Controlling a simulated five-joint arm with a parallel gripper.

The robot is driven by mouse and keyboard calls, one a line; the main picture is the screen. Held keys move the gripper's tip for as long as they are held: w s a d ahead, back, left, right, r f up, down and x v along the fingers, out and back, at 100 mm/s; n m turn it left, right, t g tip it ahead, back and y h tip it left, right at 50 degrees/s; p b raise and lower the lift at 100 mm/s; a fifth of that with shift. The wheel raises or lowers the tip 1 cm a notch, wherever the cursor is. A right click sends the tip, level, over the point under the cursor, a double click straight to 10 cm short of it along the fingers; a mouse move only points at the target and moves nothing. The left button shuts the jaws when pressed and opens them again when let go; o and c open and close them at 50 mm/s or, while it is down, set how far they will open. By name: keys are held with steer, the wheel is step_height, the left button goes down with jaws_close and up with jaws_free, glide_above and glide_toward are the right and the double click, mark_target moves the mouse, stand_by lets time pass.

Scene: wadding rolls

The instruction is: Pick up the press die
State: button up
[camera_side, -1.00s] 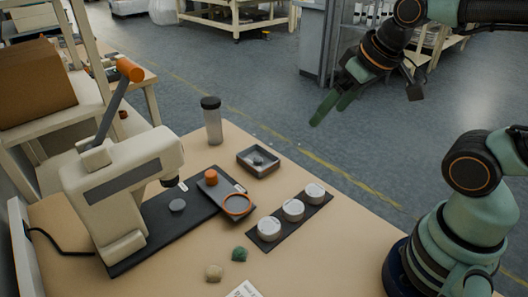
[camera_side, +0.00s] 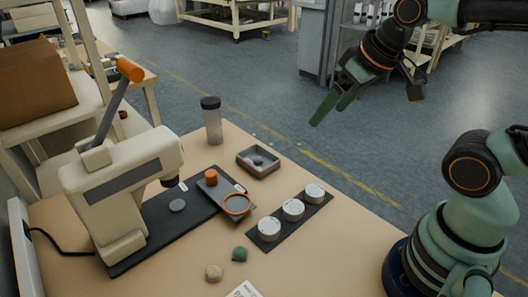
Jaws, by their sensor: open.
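I cannot tell for certain which piece is the press die. A small grey disc (camera_side: 177,205) lies on the dark base under the head of the beige press (camera_side: 120,190). An orange cylinder (camera_side: 211,177) and an orange ring (camera_side: 237,204) sit on a dark plate (camera_side: 222,190) to the right of the press. A small dark piece (camera_side: 258,161) lies in a grey square tray (camera_side: 271,171). My gripper (camera_side: 332,112) is open and empty, with green fingers pointing down left. It hangs high at the upper right, well away from all these pieces.
Three white-topped round tins (camera_side: 293,209) stand on a dark strip. A grey canister with a black lid (camera_side: 212,122) stands at the table's back edge. Green (camera_side: 239,254) and cream (camera_side: 213,272) lumps and a paper label (camera_side: 244,290) lie in front. The table's right part is clear.

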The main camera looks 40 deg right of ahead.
stand_by(0.3)
steer(key=shift+o, duration=0.5)
steer(key=n+g, duration=0.6)
steer(key=n, duration=1.4)
glide_above(315, 190)
step_height(315, 190, down, 12)
steer(key=shift+a+f, duration=0.1)
steer(key=shift+f, duration=5.85)
